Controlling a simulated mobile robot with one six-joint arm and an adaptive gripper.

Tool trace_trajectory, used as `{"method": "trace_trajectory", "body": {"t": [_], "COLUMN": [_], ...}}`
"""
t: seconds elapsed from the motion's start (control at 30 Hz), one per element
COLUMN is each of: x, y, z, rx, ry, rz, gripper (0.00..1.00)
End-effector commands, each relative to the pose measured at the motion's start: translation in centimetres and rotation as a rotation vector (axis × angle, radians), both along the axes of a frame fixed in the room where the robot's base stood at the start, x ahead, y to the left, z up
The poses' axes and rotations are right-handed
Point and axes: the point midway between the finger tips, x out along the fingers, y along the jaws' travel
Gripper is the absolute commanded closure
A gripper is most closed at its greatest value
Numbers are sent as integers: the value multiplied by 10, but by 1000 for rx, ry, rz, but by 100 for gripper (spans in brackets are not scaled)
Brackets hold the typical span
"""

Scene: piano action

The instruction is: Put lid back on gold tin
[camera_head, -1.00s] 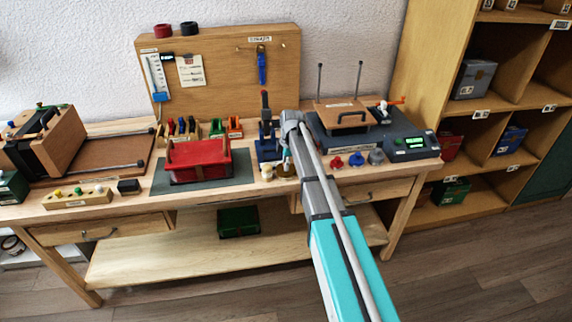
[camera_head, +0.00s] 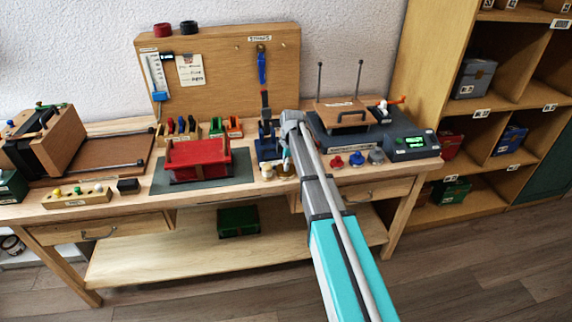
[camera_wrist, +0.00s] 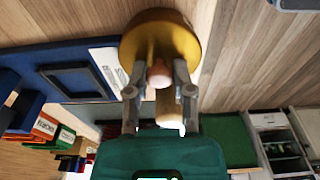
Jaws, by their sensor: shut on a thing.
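A round gold piece (camera_wrist: 160,36) with a pinkish knob (camera_wrist: 158,74) is at the top of the wrist view, at the table's front edge. My gripper (camera_wrist: 160,82) is shut on the knob, with one finger on each side. I cannot tell whether this piece is the lid alone or the lid resting on the tin, since it hides what is beyond it. In the head view my gripper (camera_head: 286,163) is low over the bench front, and my arm covers much of that spot.
Small cream pieces (camera_head: 267,171) stand just left of my gripper. A blue stand (camera_head: 268,148) is close behind. A red box (camera_head: 198,160) sits on a dark mat to the left. Coloured knobs (camera_head: 356,159) and a grey device (camera_head: 408,145) are to the right.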

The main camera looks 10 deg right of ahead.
Motion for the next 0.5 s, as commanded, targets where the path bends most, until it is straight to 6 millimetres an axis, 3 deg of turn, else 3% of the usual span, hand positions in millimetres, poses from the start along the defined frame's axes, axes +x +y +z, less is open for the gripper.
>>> {"method": "trace_trajectory", "body": {"t": [0.3,0.33,0.5], "x": [0,0,0], "y": [0,0,0], "z": [0,0,0], "rx": [0,0,0], "ry": [0,0,0], "rz": [0,0,0], "gripper": [100,64,32]}}
